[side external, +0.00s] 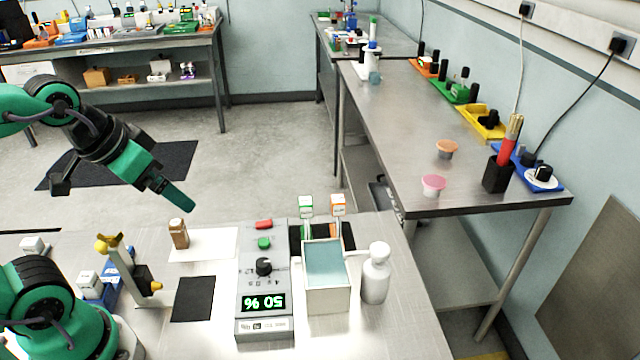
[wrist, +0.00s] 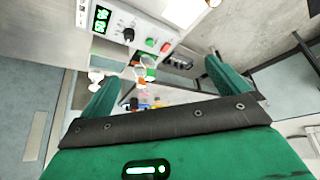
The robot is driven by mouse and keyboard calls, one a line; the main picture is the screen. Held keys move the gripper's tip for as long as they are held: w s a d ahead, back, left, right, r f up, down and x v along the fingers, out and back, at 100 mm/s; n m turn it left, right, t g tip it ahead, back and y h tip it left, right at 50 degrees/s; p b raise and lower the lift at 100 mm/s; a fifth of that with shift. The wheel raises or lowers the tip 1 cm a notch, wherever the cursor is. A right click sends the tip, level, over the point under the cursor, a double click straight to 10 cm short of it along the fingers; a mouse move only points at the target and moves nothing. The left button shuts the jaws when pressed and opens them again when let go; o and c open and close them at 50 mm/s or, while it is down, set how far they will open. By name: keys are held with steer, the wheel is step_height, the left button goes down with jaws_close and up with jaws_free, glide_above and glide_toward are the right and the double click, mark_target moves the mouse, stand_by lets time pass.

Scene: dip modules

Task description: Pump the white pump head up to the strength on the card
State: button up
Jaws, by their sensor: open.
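In the side view, a white bottle (side external: 375,283) with a rounded white head (side external: 378,251) stands upright at the bench's right; I take this as the pump head. A pale tank (side external: 326,300) with a teal top stands beside it. Left of the tank, a grey control box (side external: 264,328) has a lit display (side external: 264,303), upside down, seeming to read 50 %. My gripper (side external: 178,193) is open and empty, high above the bench's left, apart from everything. Its fingers show in the wrist view (wrist: 157,74).
The control box carries a black knob (side external: 264,267), a green button (side external: 264,243) and a red button (side external: 264,224). A black mat (side external: 193,299) and a yellow-topped stand (side external: 118,265) lie left.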

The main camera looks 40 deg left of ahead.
jaws_close()
stand_by(1.5)
